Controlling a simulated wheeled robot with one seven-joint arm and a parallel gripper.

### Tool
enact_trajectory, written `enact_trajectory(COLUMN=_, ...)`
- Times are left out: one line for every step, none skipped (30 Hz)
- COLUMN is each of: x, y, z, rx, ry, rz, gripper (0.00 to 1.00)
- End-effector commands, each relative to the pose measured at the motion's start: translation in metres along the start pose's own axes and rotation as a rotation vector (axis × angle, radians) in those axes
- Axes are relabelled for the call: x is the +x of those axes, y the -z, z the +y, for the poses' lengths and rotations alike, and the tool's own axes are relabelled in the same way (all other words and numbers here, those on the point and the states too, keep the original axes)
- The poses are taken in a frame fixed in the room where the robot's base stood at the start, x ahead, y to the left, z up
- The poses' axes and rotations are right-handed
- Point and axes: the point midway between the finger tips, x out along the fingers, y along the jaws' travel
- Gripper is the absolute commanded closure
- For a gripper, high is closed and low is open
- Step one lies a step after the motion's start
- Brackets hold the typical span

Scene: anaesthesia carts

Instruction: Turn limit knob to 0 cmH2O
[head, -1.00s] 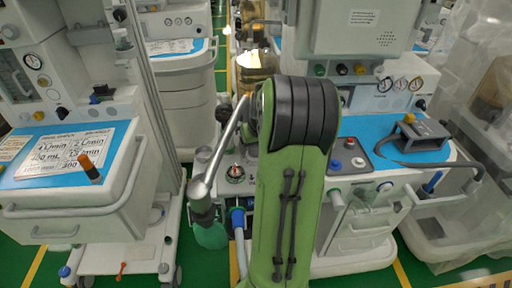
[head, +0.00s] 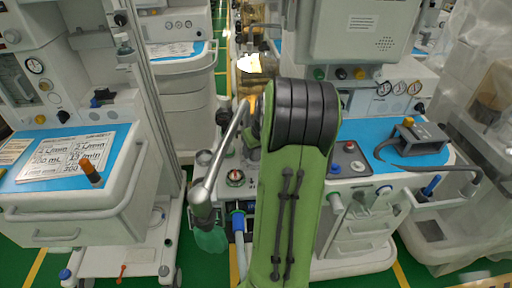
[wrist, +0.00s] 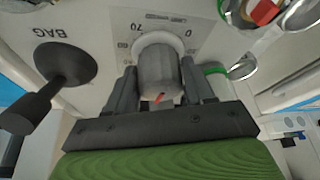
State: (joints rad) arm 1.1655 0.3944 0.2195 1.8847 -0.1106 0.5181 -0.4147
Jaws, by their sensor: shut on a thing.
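The limit knob (wrist: 158,72) is a grey ribbed cylinder on a white panel in the wrist view. A printed scale surrounds it, with 70 at the upper left and 0 at the upper right. A small red mark shows on the knob's near end, towards the bottom of the picture. My gripper (wrist: 162,88) has one dark finger on each side of the knob and is shut on it. The lower part of the scale is hidden behind the fingers. In the head view my green arm hides the gripper and knob.
A black lever (wrist: 48,92) marked BAG stands left of my gripper in the wrist view. A green ring (wrist: 215,70) and metal fittings lie to the right. In the head view, another cart (head: 75,195) stands at the left, with green floor between.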

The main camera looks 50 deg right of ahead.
Motion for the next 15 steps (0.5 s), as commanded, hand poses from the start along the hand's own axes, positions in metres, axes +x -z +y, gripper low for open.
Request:
enact_trajectory(x=-0.0014, y=0.0004, z=0.0005, rx=-0.032, ry=0.015, rz=-0.002, gripper=0.78)
enact_trajectory(x=-0.0013, y=0.0002, z=0.0009, rx=-0.055, ry=0.023, rz=-0.002, gripper=0.78)
enact_trajectory(x=-0.0013, y=0.0004, z=0.0008, rx=-0.088, ry=0.038, rz=-0.002, gripper=0.78)
enact_trajectory(x=-0.0015, y=0.0005, z=0.0010, rx=-0.114, ry=0.048, rz=-0.002, gripper=0.78)
enact_trajectory(x=-0.0016, y=0.0005, z=0.0011, rx=-0.139, ry=0.058, rz=-0.002, gripper=0.78)
enact_trajectory(x=-0.0016, y=0.0006, z=0.0013, rx=-0.175, ry=0.073, rz=-0.002, gripper=0.78)
enact_trajectory(x=-0.0015, y=0.0006, z=0.0012, rx=-0.201, ry=0.085, rz=-0.002, gripper=0.78)
enact_trajectory(x=-0.0014, y=0.0007, z=0.0013, rx=-0.227, ry=0.096, rz=-0.002, gripper=0.78)
enact_trajectory(x=-0.0015, y=0.0007, z=0.0016, rx=-0.262, ry=0.110, rz=-0.002, gripper=0.78)
enact_trajectory(x=-0.0015, y=0.0008, z=0.0015, rx=-0.290, ry=0.122, rz=-0.002, gripper=0.78)
enact_trajectory(x=-0.0014, y=0.0008, z=0.0017, rx=-0.317, ry=0.132, rz=-0.002, gripper=0.78)
enact_trajectory(x=-0.0014, y=0.0009, z=0.0019, rx=-0.352, ry=0.147, rz=-0.002, gripper=0.78)
enact_trajectory(x=-0.0014, y=0.0009, z=0.0020, rx=-0.378, ry=0.158, rz=-0.002, gripper=0.78)
enact_trajectory(x=-0.0014, y=0.0009, z=0.0020, rx=-0.404, ry=0.169, rz=-0.002, gripper=0.78)
enact_trajectory(x=-0.0013, y=0.0010, z=0.0024, rx=-0.439, ry=0.183, rz=-0.002, gripper=0.78)
